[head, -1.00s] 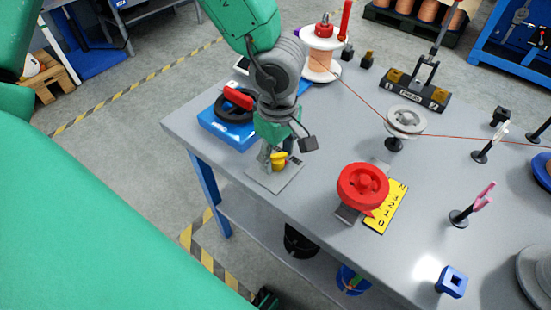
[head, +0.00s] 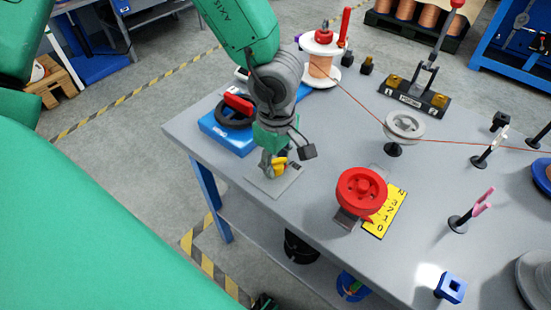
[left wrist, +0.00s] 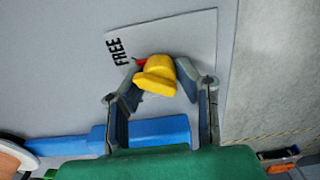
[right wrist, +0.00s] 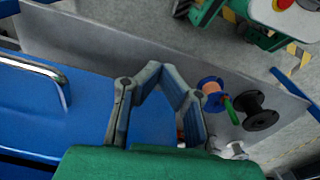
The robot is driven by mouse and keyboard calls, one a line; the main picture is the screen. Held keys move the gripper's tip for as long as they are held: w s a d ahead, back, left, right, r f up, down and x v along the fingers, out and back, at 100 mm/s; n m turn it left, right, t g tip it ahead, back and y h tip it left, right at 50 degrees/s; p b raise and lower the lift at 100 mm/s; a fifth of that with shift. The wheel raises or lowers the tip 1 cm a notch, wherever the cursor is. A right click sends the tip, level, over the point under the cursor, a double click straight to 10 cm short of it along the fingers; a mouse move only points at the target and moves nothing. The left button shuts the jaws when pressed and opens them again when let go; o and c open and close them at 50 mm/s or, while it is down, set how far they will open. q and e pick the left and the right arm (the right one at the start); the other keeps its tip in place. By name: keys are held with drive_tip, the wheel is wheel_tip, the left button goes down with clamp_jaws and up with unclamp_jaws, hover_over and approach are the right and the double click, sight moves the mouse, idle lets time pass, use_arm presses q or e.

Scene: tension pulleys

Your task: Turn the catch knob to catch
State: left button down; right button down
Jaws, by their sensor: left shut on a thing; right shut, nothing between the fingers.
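The yellow catch knob (head: 279,168) stands on a light grey plate (head: 262,184) near the table's left front edge. In the left wrist view the knob (left wrist: 157,75) sits between the fingers of my left gripper (left wrist: 160,76), which is shut on it. A bit of red shows beside the knob, near the word FREE on the plate (left wrist: 190,40). No other label is readable there; the fingers and knob cover part of the plate. My right gripper (right wrist: 163,72) is shut and empty in the right wrist view, away from the knob.
A red handwheel (head: 361,190) with a yellow number scale (head: 385,211) stands right of the plate. A blue base (head: 226,132) with a black ring and red handle lies behind-left. A copper wire runs from the spool (head: 320,66) past a grey pulley (head: 404,124).

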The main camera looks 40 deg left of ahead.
use_arm(q)
drive_tip(key=n+p, duration=0.2)
drive_tip(key=shift+d+r+n, duration=0.1)
drive_tip(key=shift+r+n, duration=0.1)
drive_tip(key=shift+n, duration=0.2)
drive_tip(key=n+p, duration=0.2)
drive_tip(key=n, duration=0.1)
drive_tip(key=shift+n+p, duration=0.3)
drive_tip(key=shift+p, duration=0.05)
drive_tip(key=n+p, duration=0.1)
drive_tip(key=n, duration=0.2)
drive_tip(key=shift+w+n, duration=0.15)
drive_tip(key=shift+n, duration=0.15)
drive_tip(key=shift+w+n+p, duration=0.1)
drive_tip(key=shift+n+p, duration=0.3)
drive_tip(key=shift+n, duration=1.2)
drive_tip(key=c, duration=1.3)
unclamp_jaws()
drive_tip(key=shift+o, duration=0.4)
drive_tip(key=shift+f, duration=0.1)
